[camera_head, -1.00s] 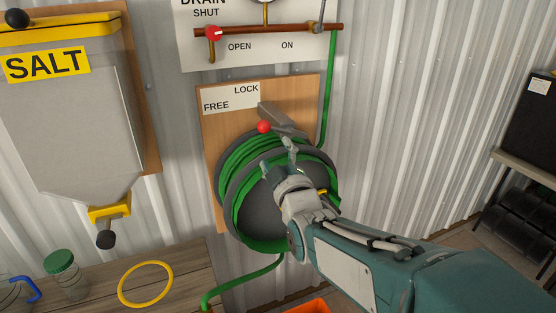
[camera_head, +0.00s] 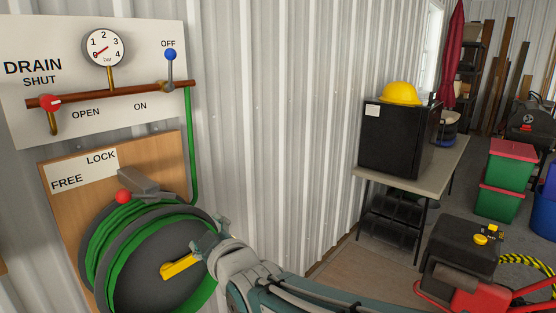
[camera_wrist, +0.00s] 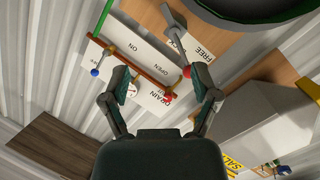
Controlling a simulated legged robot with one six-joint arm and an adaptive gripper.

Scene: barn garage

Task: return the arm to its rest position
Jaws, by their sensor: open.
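My arm reaches in from the bottom of the head view, and my gripper (camera_head: 209,234) is in front of the right side of the hose reel (camera_head: 140,255). The jaws are open and hold nothing. In the wrist view my gripper (camera_wrist: 162,72) has its two fingers spread apart, with the wall panels beyond them. The reel carries green hose and a yellow handle (camera_head: 178,266) just left of the fingers. I cannot tell whether the fingers touch the reel. The red-knobbed lever (camera_head: 123,196) sits at the reel's top, by the FREE/LOCK label (camera_head: 84,170).
The drain panel (camera_head: 135,60) with gauge and pipe is on the wall above the reel. At the right stand a table (camera_head: 440,160) with a black box (camera_head: 392,138), green bins (camera_head: 505,180) and a red-and-black machine (camera_head: 460,260). The corrugated wall right of the reel is bare.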

